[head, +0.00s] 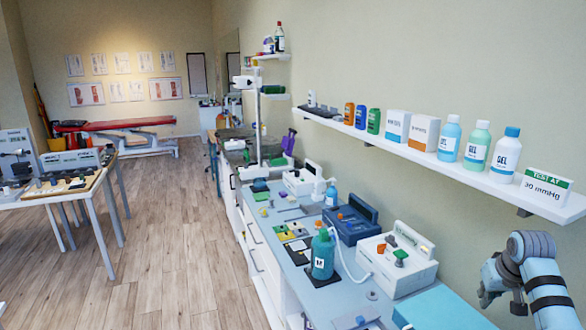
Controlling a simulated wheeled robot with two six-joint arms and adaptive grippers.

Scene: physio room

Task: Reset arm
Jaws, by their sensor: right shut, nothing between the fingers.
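My right arm comes in at the bottom right, with its light blue and dark grey links bent. Its gripper (487,293) hangs at the lower right, shut and empty, over the right side of the counter. It is apart from the devices on the counter. Much of the gripper's far side is hidden by its own wrist. My left gripper and left arm are not in view.
A blue counter (315,291) holds a white device (397,271), a dark blue case (349,226) and a teal bottle (322,256). A wall shelf (400,152) with bottles and boxes runs above. Another table (60,190) stands left; wooden floor (180,240) lies clear between.

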